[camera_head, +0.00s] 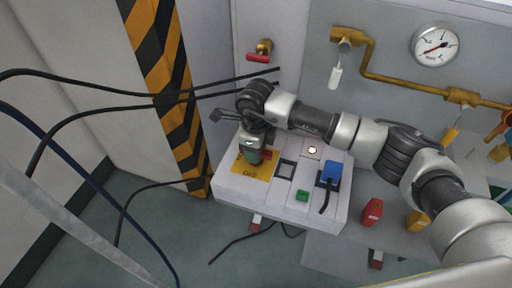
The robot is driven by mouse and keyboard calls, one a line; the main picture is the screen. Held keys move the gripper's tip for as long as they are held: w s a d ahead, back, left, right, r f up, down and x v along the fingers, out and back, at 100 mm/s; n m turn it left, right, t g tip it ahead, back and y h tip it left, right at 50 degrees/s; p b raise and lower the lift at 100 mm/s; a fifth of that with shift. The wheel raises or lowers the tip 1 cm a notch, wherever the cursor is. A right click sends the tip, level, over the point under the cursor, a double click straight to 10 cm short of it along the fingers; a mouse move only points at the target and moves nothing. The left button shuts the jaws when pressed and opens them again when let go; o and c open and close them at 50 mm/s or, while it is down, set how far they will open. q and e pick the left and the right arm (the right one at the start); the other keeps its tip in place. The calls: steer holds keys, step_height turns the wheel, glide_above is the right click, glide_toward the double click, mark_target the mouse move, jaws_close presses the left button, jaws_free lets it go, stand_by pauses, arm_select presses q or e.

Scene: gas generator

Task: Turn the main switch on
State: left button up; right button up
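A yellow plate (258,170) with dark lettering sits at the left end of the top of a light grey control box (232,188). A small red part (267,155) shows on it, probably the main switch. My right arm comes in from the right across the box. Its gripper (253,155) points down over the yellow plate, at the red part. The gripper and wrist hide much of this spot, so I cannot tell whether the fingers touch or grasp the switch. My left gripper is not in view.
The box also carries a green button (302,195), a blue connector (332,171) with a black cable, and a round white light (312,150). Brass pipes (375,72) and a pressure gauge (435,44) are on the wall behind. Black cables hang at left, near a striped post (165,75).

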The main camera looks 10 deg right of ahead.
step_height(320, 180, up, 9)
steer(key=shift+r, duration=0.2)
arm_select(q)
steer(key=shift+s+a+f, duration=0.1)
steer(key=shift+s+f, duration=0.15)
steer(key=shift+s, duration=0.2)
arm_select(e)
steer(key=shift+r, duration=0.7)
